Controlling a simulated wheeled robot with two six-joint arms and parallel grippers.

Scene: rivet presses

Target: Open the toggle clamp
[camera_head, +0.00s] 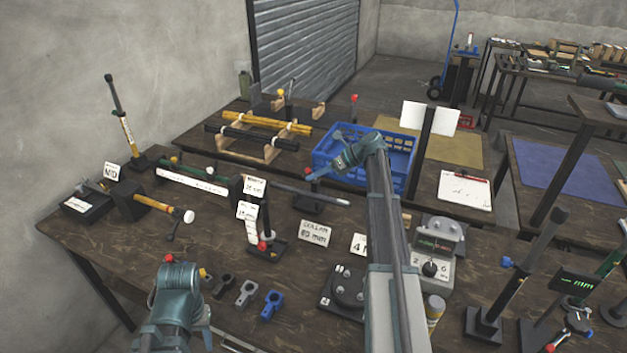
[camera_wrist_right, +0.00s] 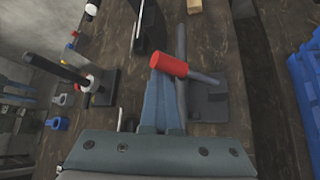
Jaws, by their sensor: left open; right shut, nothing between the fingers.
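The device with a red cylindrical grip (camera_wrist_right: 170,65) on a grey rod appears to be the toggle clamp. Its dark base plate (camera_wrist_right: 208,100) lies on the table, and a long grey bar runs past it. In the head view its grey bar (camera_head: 325,194) shows, and the grip is small beside my right gripper (camera_head: 309,176). My right gripper is shut and empty. In the right wrist view its fingers (camera_wrist_right: 163,85) overlap the red grip; I cannot tell whether they touch. My left gripper (camera_head: 180,275) is over the near table edge, its fingertips unclear.
A blue crate (camera_head: 405,160) stands behind my right arm. A stand with a red knob (camera_head: 262,245) is left of the clamp. Small grey and blue clamp parts (camera_head: 271,304) lie beside my left gripper. A grey gauge box (camera_head: 435,245) stands right of my right arm.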

